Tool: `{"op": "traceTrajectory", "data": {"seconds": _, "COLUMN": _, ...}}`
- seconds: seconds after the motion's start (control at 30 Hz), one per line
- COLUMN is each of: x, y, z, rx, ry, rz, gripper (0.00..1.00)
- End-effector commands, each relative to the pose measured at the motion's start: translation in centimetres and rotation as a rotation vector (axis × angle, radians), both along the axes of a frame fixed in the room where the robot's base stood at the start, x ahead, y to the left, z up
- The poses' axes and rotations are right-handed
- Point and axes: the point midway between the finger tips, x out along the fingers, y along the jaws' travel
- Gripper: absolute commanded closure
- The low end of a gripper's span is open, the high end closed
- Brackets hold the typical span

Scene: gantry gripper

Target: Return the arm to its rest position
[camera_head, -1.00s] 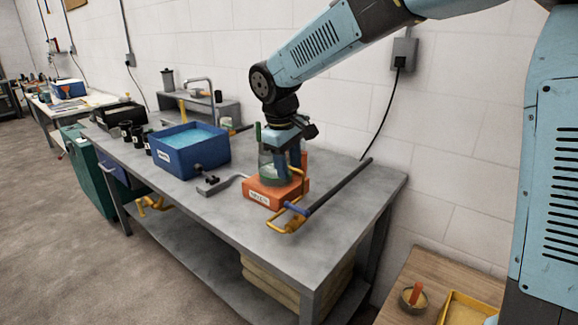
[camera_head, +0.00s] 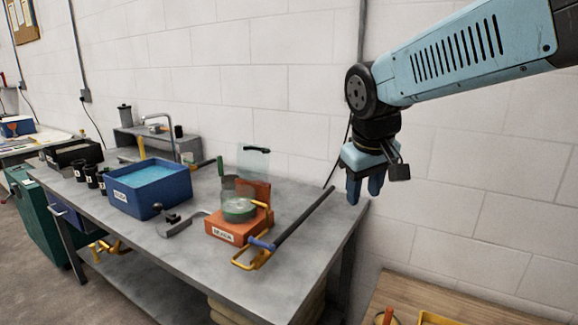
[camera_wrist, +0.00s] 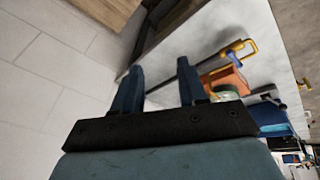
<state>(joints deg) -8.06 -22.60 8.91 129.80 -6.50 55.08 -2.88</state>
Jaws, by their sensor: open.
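My gripper (camera_head: 365,190) is at the end of my light-blue arm, raised in the air to the right of the workbench, in front of the white block wall. Its fingers point down. In the wrist view the two blue fingers of my gripper (camera_wrist: 157,88) stand apart with nothing between them. The orange device (camera_head: 228,228) with a glass jar and green base on it stands on the bench, clear of my gripper. The orange device also shows in the wrist view (camera_wrist: 222,78), to the right of the fingers.
The grey workbench (camera_head: 185,262) carries a blue bin (camera_head: 150,197) of light-blue contents, dark cups and a grey shelf. A dark bar with a yellow handle (camera_head: 250,260) lies near the bench's right end. A wooden table (camera_head: 450,300) with a yellow tray is at the lower right.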

Motion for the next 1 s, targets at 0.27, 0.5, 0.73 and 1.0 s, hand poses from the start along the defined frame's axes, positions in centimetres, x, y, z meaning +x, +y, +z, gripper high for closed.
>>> {"op": "traceTrajectory", "data": {"seconds": 0.27, "x": -5.7, "y": -5.7, "z": -0.2, "rx": 0.11, "ry": -0.089, "rz": -0.197, "gripper": 0.58}}
{"op": "traceTrajectory", "data": {"seconds": 0.5, "x": -9.4, "y": -8.4, "z": -1.1, "rx": 0.191, "ry": -0.148, "rz": -0.314, "gripper": 0.58}}
{"op": "traceTrajectory", "data": {"seconds": 0.73, "x": -10.4, "y": -9.0, "z": -1.5, "rx": 0.217, "ry": -0.163, "rz": -0.349, "gripper": 0.58}}
{"op": "traceTrajectory", "data": {"seconds": 1.0, "x": -10.4, "y": -9.0, "z": -1.5, "rx": 0.217, "ry": -0.163, "rz": -0.348, "gripper": 0.58}}
